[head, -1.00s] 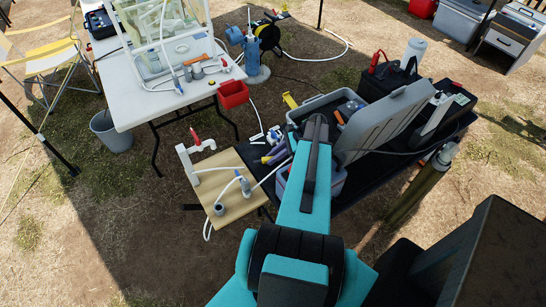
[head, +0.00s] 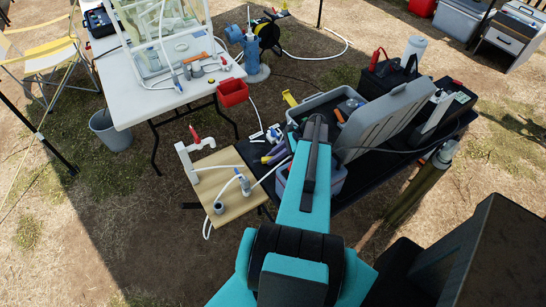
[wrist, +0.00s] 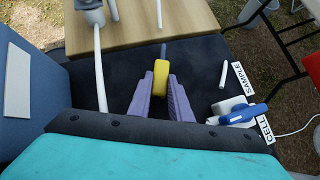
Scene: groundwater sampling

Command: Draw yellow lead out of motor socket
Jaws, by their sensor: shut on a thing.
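In the wrist view my gripper (wrist: 161,88) has purple fingers closed on a yellow piece (wrist: 161,78), which looks like the yellow lead's plug. A thin blue-grey prong or pin (wrist: 163,50) sticks out beyond it, toward the wooden board. I cannot identify the motor socket in either view, nor tell whether the plug touches anything.
A wooden board (head: 224,212) with white piping and a valve (head: 243,183) lies to the left. The grey bin (head: 300,118) stands with its lid (head: 380,118) raised. A blue-handled white valve (wrist: 240,112) sits by SAMPLE and CELL labels on the dark surface. A white tube (wrist: 100,70) runs left of my fingers.

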